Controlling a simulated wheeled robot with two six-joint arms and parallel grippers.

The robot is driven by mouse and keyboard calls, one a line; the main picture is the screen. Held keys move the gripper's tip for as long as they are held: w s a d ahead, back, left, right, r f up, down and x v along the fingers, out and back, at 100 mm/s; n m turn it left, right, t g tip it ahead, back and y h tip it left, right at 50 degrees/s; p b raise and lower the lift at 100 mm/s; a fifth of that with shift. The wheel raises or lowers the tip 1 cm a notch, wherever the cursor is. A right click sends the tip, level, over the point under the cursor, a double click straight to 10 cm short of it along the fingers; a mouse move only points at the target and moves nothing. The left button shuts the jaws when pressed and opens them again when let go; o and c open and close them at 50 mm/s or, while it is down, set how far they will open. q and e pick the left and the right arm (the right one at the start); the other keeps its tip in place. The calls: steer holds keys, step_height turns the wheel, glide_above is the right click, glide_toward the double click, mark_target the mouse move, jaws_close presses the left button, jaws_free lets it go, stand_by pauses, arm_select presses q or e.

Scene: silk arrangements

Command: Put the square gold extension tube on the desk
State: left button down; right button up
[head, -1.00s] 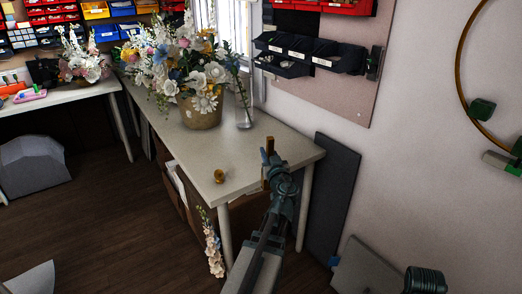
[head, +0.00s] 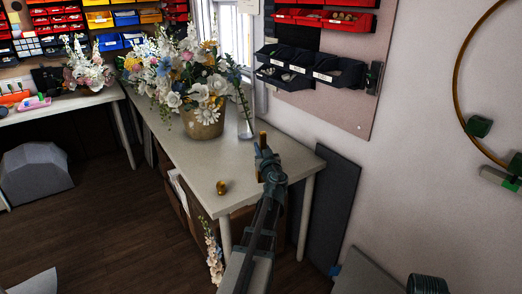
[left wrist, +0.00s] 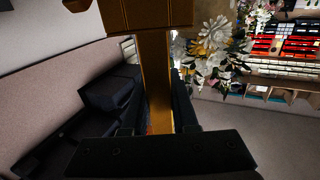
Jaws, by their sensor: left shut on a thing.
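My left gripper (head: 263,160) is shut on the square gold extension tube (head: 262,138), whose gold end stands up above the fingers in the head view. In the left wrist view the tube (left wrist: 155,85) runs between the dark fingers, with a wider gold part at the top of the picture. In the head view the gripper and tube overlap the right side of the pale desk (head: 185,150). I cannot tell whether the tube touches the desk.
A small gold piece (head: 221,187) sits near the desk's front edge. A flower basket (head: 203,122) and a clear vase (head: 245,122) stand farther back. Dark wall bins (head: 310,68) hang beyond the desk. The desk's middle is clear.

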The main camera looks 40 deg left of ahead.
arm_select(q)
steer(key=w+a+f+b, duration=0.4)
steer(key=w+a, duration=0.1)
steer(key=shift+w, duration=0.4)
steer(key=shift+f, duration=0.1)
steer(key=shift+f, duration=0.15)
steer(key=c, duration=0.7)
jaws_free()
